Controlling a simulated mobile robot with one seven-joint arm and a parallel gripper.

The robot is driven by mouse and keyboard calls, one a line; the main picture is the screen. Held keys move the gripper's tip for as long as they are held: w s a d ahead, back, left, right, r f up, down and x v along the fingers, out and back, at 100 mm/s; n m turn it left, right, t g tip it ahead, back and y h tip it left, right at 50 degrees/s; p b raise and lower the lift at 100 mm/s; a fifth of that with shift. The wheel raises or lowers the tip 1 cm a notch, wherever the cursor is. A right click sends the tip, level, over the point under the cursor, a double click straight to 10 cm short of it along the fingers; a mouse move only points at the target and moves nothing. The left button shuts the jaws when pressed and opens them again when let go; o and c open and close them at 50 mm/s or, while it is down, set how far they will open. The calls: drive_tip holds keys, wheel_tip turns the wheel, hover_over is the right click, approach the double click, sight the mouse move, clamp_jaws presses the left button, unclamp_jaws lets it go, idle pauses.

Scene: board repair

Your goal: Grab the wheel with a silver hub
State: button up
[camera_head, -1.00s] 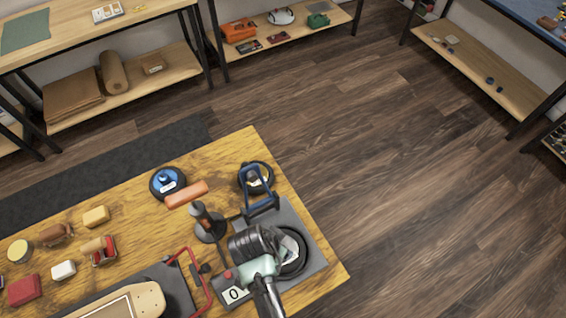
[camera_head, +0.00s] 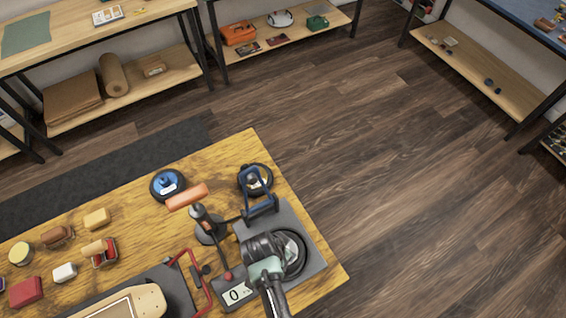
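A black wheel (camera_head: 301,258) with a pale, silvery-looking middle lies on the grey plate of the scale, partly covered by my arm. My gripper (camera_head: 262,247) is over the left side of this wheel. Its fingers cannot be made out, so I cannot tell whether it is open or touches the wheel. Another dark wheel (camera_head: 244,182) lies further back, partly hidden by a blue frame; its hub is hard to make out. A third wheel (camera_head: 157,191), black with a blue middle, lies at the back left of the wooden bench.
Open floor (camera_head: 420,190) lies to the right.

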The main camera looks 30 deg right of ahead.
clamp_jaws()
idle(1.2)
